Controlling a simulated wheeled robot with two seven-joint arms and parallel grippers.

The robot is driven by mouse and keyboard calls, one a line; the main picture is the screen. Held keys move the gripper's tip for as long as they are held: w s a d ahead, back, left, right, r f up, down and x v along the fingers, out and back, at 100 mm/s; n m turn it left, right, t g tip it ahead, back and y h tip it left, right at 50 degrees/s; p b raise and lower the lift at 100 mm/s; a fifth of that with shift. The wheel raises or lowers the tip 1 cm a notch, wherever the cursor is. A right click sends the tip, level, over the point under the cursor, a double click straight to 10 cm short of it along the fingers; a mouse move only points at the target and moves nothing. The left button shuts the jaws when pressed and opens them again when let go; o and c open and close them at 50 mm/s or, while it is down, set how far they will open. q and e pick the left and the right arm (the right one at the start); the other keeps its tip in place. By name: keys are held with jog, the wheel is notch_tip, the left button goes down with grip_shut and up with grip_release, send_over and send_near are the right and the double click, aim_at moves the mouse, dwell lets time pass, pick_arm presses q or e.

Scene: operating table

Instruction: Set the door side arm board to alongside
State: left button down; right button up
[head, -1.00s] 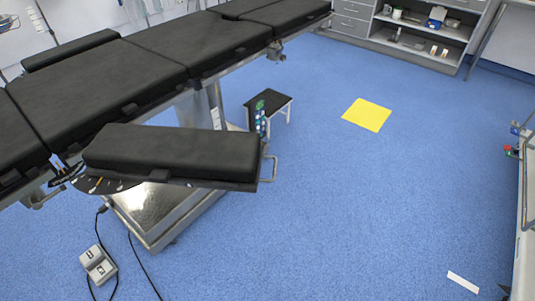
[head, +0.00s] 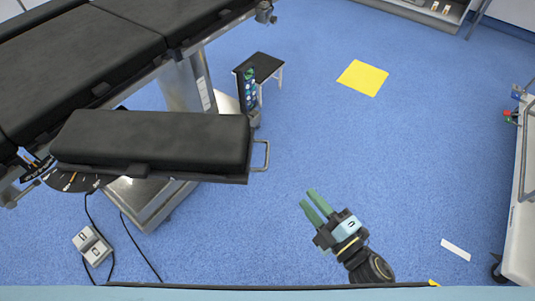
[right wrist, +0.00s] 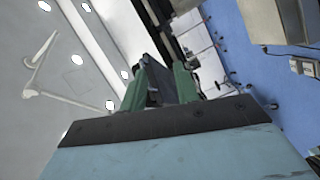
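The black padded arm board (head: 155,138) juts out to the right from the near side of the operating table (head: 80,65), at an angle to its edge. A metal loop handle (head: 262,156) is on its free end. Its pivot with a marked dial (head: 68,181) is at its left end. My right gripper (head: 308,198) has green fingers, open and empty, right of and below the handle, apart from it. In the right wrist view its fingers (right wrist: 160,82) flank a dark slab behind them; I cannot tell which part that is. My left gripper is not in view.
A small black-topped step stool (head: 262,66) stands behind the board. A foot pedal (head: 91,245) with cables lies on the floor at lower left. A white cart (head: 522,190) stands at the right edge. The blue floor between is clear, with a yellow square (head: 362,77).

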aim_at(267, 152)
notch_tip(267, 152, up, 5)
jog(key=a+n+y, duration=0.2)
jog(key=n, duration=0.2)
jog(key=x, duration=1.2)
jog(key=shift+a+r+b, duration=0.15)
jog(key=shift+a+b, duration=0.15)
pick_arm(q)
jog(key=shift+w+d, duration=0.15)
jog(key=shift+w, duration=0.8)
pick_arm(e)
jog(key=shift+w+a, duration=0.2)
jog(key=shift+c, duration=0.3)
grip_shut()
